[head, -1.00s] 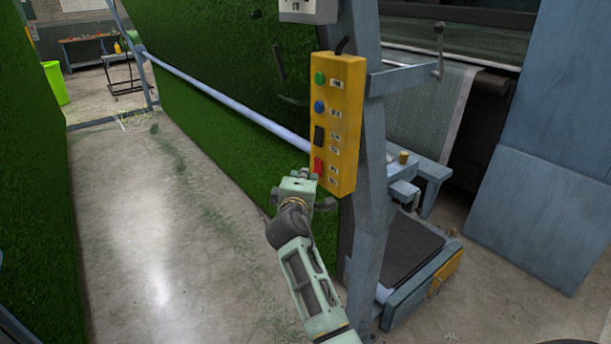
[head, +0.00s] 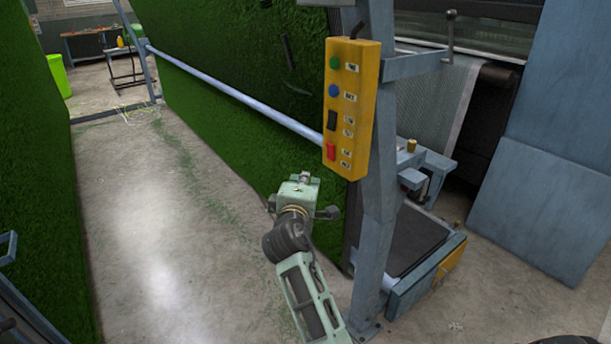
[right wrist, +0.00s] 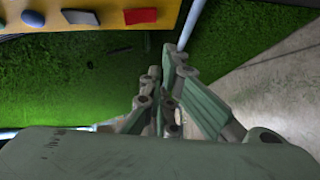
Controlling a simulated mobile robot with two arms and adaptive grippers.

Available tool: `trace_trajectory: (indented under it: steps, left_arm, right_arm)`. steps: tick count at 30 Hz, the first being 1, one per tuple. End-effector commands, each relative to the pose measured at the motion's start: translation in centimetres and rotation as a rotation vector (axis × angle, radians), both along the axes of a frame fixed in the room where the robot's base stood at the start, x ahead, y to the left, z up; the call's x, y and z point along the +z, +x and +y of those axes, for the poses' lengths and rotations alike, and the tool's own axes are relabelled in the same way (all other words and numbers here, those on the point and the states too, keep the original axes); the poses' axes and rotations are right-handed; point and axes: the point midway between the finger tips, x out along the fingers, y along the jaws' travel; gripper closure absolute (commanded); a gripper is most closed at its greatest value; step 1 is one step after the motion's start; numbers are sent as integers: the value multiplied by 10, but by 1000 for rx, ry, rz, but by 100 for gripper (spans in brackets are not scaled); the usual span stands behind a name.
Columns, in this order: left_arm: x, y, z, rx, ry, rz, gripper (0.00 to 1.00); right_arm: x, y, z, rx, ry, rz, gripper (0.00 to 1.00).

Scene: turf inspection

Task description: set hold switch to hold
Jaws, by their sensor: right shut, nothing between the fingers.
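A yellow control box (head: 352,108) hangs on a blue-grey post in the head view. Its face carries a green button (head: 334,63), a blue button (head: 333,91), a black rocker switch (head: 332,120) and a red rocker switch (head: 331,152). The small labels beside them are too blurred to read, so I cannot tell which is the hold switch or its position. My right gripper (head: 304,178) is shut and empty, below and left of the box, apart from it. In the right wrist view, its fingers (right wrist: 168,78) lie below the black switch (right wrist: 82,17) and red switch (right wrist: 140,16).
The blue-grey post (head: 378,210) stands right of my right arm. A long pale bar (head: 235,95) runs in front of the green turf wall (head: 215,55). A low machine base (head: 425,265) sits at right. The concrete floor at left is clear.

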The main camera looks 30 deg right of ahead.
Motion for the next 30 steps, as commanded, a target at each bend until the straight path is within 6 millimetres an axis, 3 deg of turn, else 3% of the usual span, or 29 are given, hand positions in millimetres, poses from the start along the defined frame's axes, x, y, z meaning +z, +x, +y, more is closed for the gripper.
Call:
trace_trajectory:
  steps: [3,9,26,30]
  left_arm:
    - [-9,1,-9,-3,-11,-2,60]
    - [-12,-1,1,-6,2,1,60]
    - [-12,-3,8,-1,10,5,60]
    - [-13,-3,7,-1,8,5,60]
  right_arm:
    - [-4,-15,14,2,4,-2,100]
    - [-3,-27,23,1,1,-1,100]
    - [-3,-28,24,1,1,-1,100]
    - [-26,-22,32,30,22,25,100]
